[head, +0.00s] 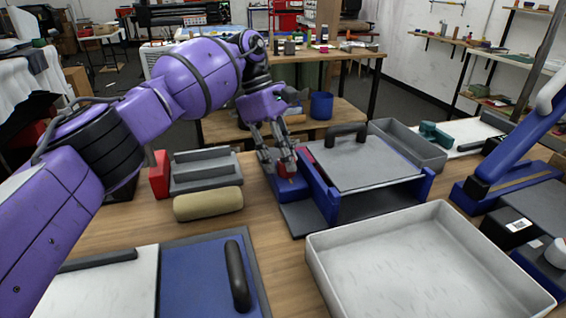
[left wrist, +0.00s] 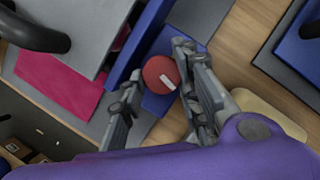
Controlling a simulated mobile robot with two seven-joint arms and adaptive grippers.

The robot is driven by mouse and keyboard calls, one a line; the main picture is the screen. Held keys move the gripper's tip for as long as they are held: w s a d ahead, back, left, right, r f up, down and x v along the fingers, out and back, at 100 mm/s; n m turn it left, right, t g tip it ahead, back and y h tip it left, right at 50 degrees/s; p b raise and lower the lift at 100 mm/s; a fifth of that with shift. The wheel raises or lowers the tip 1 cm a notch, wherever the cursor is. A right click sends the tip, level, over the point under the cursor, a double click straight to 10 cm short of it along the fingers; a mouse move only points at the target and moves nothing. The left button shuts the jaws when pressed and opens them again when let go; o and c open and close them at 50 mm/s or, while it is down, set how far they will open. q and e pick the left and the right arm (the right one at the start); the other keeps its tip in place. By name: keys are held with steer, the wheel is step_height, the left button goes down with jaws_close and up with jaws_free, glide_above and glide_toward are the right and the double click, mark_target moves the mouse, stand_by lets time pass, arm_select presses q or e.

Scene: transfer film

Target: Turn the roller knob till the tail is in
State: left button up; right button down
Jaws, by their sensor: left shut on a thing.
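The roller knob (left wrist: 160,74) is red and round with a white mark on its face, at the side of the blue-framed machine (head: 318,190). In the head view the knob partly shows under my left gripper (head: 285,165). In the left wrist view my left gripper (left wrist: 158,95) has a finger on each side of the knob and is shut on it. The white mark lies at a slant there. A magenta sheet (left wrist: 60,88), perhaps the film, lies beside the machine's grey top plate (head: 370,162) in that view. My right gripper is not in view.
A large pale tray (head: 425,265) stands in front of the machine. A beige roll (head: 208,204) and grey trays (head: 205,167) lie to the left. A blue board with a dark handle (head: 237,275) is at the front. A blue lever press (head: 510,160) stands right.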

arm_select(q)
steer(key=shift+w+r+m+b, duration=0.25)
steer(key=shift+m+b, duration=0.3)
steer(key=shift+m, duration=0.25)
steer(key=shift+s+d, duration=0.1)
steer(key=shift+d, duration=0.05)
steer(key=shift+f, duration=0.1)
stand_by(0.4)
steer(key=o, duration=1)
steer(key=shift+d, duration=0.1)
steer(key=shift+f+g, duration=0.15)
steer(key=shift+g, duration=0.15)
